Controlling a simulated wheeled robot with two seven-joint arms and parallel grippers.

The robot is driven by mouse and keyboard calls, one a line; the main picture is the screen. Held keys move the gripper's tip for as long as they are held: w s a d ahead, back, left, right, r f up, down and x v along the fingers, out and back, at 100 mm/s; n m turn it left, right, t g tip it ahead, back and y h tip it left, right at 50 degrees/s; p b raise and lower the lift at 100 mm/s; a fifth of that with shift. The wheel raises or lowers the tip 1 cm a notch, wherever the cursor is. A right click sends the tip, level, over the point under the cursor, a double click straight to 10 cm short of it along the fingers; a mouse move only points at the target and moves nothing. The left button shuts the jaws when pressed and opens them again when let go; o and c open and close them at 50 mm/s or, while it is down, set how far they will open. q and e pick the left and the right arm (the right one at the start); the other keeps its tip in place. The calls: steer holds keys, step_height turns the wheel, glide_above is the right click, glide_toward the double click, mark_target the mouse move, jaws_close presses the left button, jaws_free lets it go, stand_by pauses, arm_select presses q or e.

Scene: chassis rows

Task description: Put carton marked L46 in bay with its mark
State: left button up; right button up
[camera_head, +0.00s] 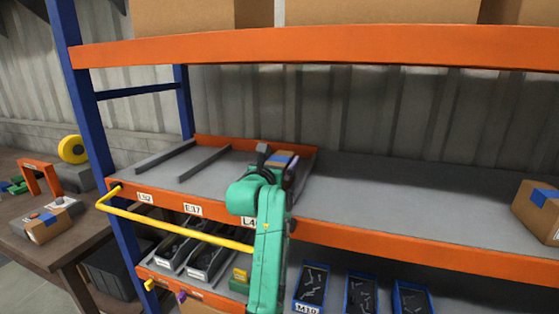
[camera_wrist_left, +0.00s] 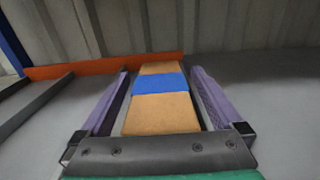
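A brown carton (camera_head: 281,158) with a blue tape band is at the back of the bay behind the label beginning L4 (camera_head: 250,222). My arm hides the rest of that label. The left wrist view shows the carton (camera_wrist_left: 161,115) between my left gripper's purple fingers (camera_wrist_left: 160,85), near the orange back edge. Narrow gaps show on both sides of it, so my left gripper (camera_head: 277,165) looks open around it. The carton's mark is not visible. My right gripper is not in view.
Grey dividers (camera_head: 205,163) separate the bays on the left; those labelled E37 (camera_head: 192,209) and its left neighbour look empty. Another taped carton (camera_head: 540,208) stands at the right of the shelf. A yellow rail (camera_head: 180,228) runs in front. An orange beam (camera_head: 330,47) crosses above.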

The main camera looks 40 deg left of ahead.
arm_select(q)
steer(key=shift+s, duration=0.15)
steer(key=b+v, duration=0.3)
steer(key=v, duration=0.8)
steer(key=shift+s+d+r, duration=0.1)
steer(key=shift+s+d, duration=0.1)
steer(key=shift+s, duration=0.15)
